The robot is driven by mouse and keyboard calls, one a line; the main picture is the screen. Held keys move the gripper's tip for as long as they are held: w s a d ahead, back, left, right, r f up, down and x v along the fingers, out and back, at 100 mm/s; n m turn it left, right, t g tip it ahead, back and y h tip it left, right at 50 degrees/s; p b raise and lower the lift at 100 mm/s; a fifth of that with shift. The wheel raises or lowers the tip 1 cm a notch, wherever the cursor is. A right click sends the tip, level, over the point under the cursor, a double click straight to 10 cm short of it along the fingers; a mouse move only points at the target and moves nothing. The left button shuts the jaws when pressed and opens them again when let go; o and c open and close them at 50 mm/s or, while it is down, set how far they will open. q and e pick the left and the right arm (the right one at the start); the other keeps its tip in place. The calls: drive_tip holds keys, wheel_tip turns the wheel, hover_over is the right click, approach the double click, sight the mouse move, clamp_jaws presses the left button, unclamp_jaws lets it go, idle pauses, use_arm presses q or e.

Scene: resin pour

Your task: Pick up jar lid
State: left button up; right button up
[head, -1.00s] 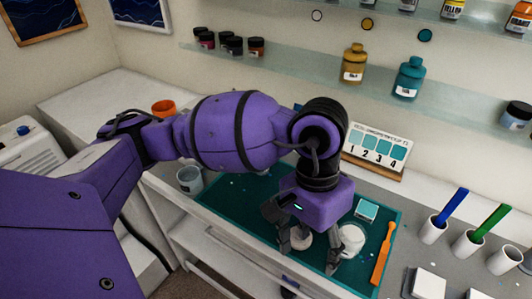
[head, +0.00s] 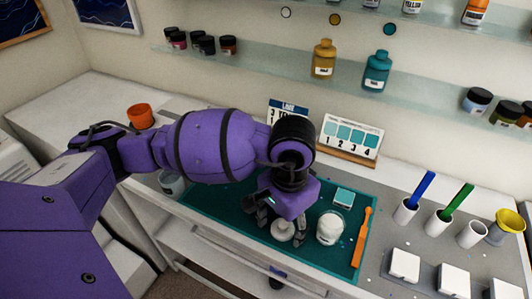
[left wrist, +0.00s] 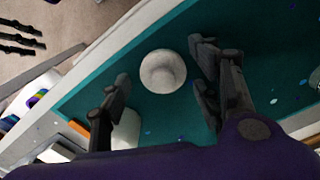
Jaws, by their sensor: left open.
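The jar lid (head: 282,230), a round whitish disc, lies on the teal mat (head: 222,208) just left of a white jar (head: 330,229). In the left wrist view the lid (left wrist: 163,72) shows whole. My left gripper (head: 281,224) points down over it, open. In the left wrist view the lid lies between the fingers of my left gripper (left wrist: 160,72), with teal showing on both sides; I cannot tell the height gap. The jar (left wrist: 126,131) is partly hidden behind one finger there. My right gripper is not in view.
An orange stick (head: 362,238) and a small teal-topped square (head: 343,198) lie on the mat near the jar. A numbered swatch card (head: 350,138) stands behind. Cups with blue and green sticks (head: 405,210) and white blocks (head: 405,264) are at right. The mat's front edge is close.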

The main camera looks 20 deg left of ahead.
use_arm(q)
drive_tip(key=shift+w+r, duration=0.1)
drive_tip(key=c, duration=0.8)
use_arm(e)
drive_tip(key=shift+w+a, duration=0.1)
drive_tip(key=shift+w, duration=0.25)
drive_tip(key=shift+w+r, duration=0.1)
use_arm(q)
drive_tip(key=shift+r, duration=0.1)
